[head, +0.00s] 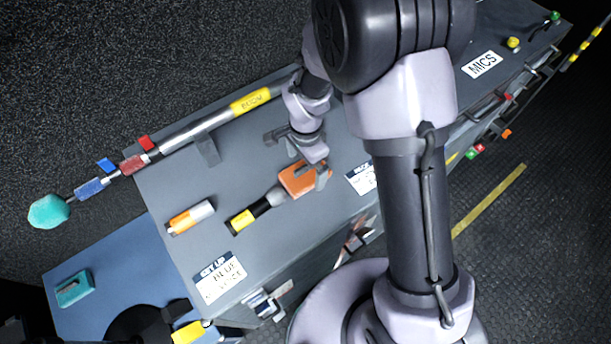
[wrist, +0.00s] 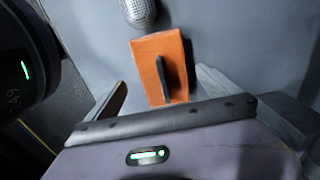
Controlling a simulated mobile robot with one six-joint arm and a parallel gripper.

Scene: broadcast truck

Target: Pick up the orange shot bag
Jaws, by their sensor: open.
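The orange shot bag (head: 297,180) lies on the grey bench top, with a dark strap or handle across it in the wrist view (wrist: 154,60). My gripper (head: 297,156) is open above and around the near end of the bag. In the wrist view my gripper (wrist: 160,92) has one finger to the left of the bag and one to the right, and both look clear of it. Part of the bag is hidden behind my gripper in the head view.
A microphone with a yellow band (head: 243,220) lies at the bag's left end. An orange and white cylinder (head: 190,217) lies farther left. A long boom pole (head: 190,133) runs along the back edge.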

